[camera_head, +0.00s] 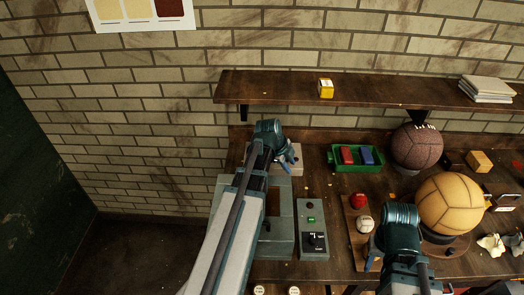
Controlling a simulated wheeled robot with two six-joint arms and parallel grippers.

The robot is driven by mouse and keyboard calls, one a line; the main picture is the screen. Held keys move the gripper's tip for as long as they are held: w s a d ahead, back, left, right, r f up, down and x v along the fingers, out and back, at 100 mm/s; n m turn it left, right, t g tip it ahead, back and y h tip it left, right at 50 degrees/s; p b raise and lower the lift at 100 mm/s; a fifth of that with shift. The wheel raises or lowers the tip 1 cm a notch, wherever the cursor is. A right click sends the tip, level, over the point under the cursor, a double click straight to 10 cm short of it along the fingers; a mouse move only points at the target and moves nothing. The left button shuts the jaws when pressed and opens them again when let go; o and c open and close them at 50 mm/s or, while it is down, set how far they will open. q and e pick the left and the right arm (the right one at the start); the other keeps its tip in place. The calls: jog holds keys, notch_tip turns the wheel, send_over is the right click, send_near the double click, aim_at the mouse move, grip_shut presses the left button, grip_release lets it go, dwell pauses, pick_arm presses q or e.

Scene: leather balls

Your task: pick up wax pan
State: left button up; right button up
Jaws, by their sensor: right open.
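I cannot single out a wax pan for certain in the head view. My left gripper (287,164) is at the back left of the workbench, over a pale block (297,152). Its wrist hides part of that block, and I cannot tell whether its jaws are apart or whether it touches the block.
A green tray (341,167) holds a red block (347,154) and a blue block (367,155). A brown ball (416,146) and a yellow ball (450,203) stand right. A grey switch box (312,218) is between my arms.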

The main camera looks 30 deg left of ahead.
pick_arm(q)
jog(key=w+a+r+m+t, duration=0.1)
jog(key=a+r+m+t, duration=0.15)
jog(key=a, duration=0.85)
jog(key=a+b+x, duration=0.1)
jog(key=b+x, duration=0.5)
jog(key=x, duration=0.3)
jog(key=shift+m+y+b, duration=0.3)
jog(key=shift+m+b, duration=0.05)
jog(key=shift+d+f+g, duration=0.1)
jog(key=shift+f+g, duration=0.1)
jog(key=shift+g, duration=0.05)
jog(key=b+x, duration=0.4)
jog(key=x, duration=0.1)
jog(key=shift+s+a+f+b, duration=0.1)
jog(key=shift+a+f+b, duration=0.05)
jog(key=shift+a+b, duration=0.2)
jog(key=shift+d, duration=0.1)
jog(key=shift+c, duration=0.2)
grip_shut()
